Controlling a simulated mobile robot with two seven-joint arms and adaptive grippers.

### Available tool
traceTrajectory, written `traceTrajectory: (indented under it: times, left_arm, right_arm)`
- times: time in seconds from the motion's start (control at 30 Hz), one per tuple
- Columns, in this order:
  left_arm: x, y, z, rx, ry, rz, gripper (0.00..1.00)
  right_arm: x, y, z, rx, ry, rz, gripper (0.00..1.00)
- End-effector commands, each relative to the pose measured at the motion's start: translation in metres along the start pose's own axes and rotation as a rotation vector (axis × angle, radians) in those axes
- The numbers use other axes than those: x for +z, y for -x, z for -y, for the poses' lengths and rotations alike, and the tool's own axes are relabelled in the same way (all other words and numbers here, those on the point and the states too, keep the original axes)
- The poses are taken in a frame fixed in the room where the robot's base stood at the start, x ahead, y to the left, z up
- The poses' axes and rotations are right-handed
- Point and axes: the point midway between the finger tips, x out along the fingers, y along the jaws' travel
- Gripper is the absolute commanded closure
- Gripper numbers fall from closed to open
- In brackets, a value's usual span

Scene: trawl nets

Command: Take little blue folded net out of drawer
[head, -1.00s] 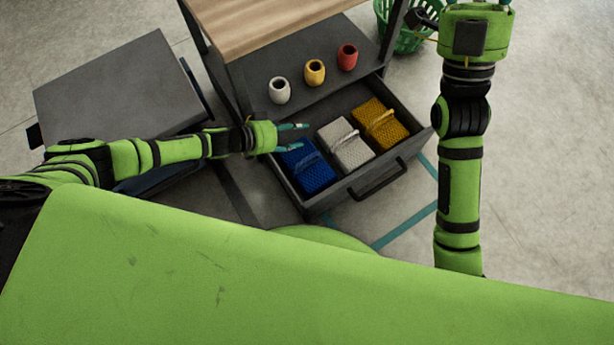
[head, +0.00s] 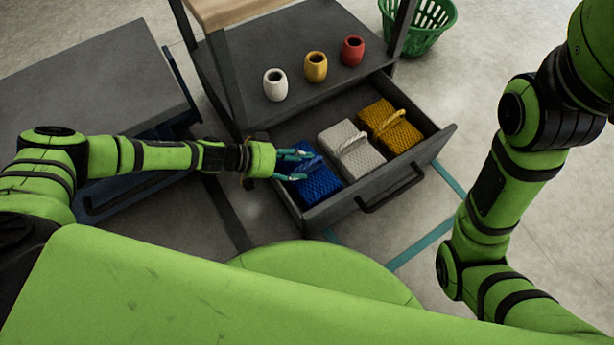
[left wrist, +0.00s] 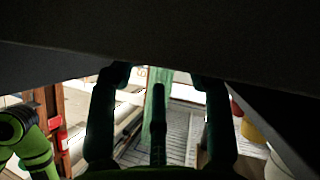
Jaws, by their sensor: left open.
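The little blue folded net (head: 318,185) lies at the left end of the open grey drawer (head: 411,181). It has a raised loop on top. My left gripper (head: 302,166) comes in from the left with its fingers open at the net's left part, near the loop. Its fingers overlap the net in the picture, and I cannot tell if they touch it. My right gripper is out of view.
A white net (head: 350,150) and a yellow net (head: 392,126) lie beside the blue one in the drawer. White (head: 275,86), yellow (head: 316,67) and red (head: 352,51) pots stand on the shelf above. A green basket (head: 425,22) is behind. A grey cabinet (head: 95,85) stands left.

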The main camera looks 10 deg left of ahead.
Motion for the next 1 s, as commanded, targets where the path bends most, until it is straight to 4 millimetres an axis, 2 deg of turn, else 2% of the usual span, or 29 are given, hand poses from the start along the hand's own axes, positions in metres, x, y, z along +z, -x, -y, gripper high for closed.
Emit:
traceTrajectory:
  times: [0.1,0.2,0.53,0.57,0.6,0.67,1.0]
  left_arm:
    - [0.003,-0.016,0.004,0.001,-0.002,0.000,0.50]
    - [0.003,-0.028,0.003,0.002,0.000,0.000,0.50]
    - [0.000,-0.032,0.001,-0.002,0.001,0.000,0.50]
    - [0.000,-0.032,0.001,-0.001,0.001,0.000,0.62]
    - [0.001,-0.032,0.001,-0.001,0.001,0.000,0.78]
    - [0.001,-0.032,0.001,-0.001,0.001,0.000,1.00]
    - [-0.001,-0.032,0.001,0.001,0.000,-0.002,1.00]
  right_arm:
    - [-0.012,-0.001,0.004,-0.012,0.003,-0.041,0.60]
    - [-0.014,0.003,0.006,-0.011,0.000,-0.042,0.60]
    - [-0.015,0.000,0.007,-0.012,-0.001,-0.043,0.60]
    - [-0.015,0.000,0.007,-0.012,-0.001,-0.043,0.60]
    - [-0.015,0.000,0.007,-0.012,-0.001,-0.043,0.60]
    - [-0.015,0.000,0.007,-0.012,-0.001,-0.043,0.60]
    - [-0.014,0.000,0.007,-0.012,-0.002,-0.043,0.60]
